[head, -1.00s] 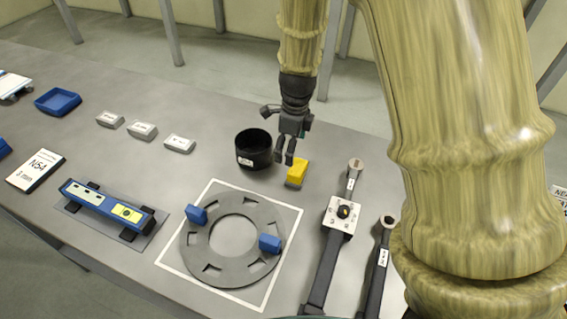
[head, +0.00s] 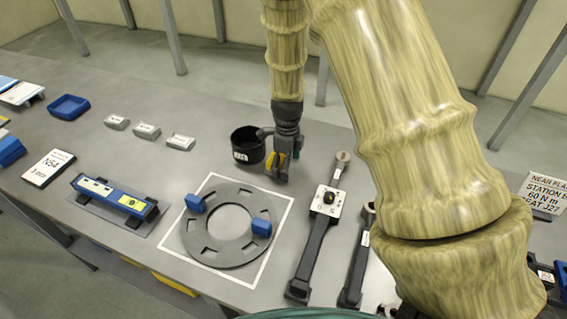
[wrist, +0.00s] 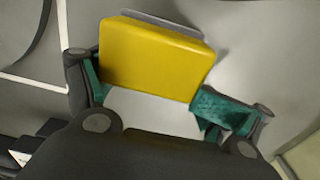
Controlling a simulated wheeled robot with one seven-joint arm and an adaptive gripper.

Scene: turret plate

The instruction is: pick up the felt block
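The felt block is yellow with a grey layer along its far edge. In the wrist view the felt block (wrist: 155,55) lies at the mouth of my gripper (wrist: 150,95), with one green-padded finger at each side. The fingers are spread wide; I see no clear grip, and whether a pad touches the block is hard to tell. In the head view my gripper (head: 282,174) is down at the table over the block (head: 271,163), which is mostly hidden behind the fingers.
A black cup (head: 247,150) stands close at the left of my gripper. Small grey labelled blocks (head: 147,131) stand farther left.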

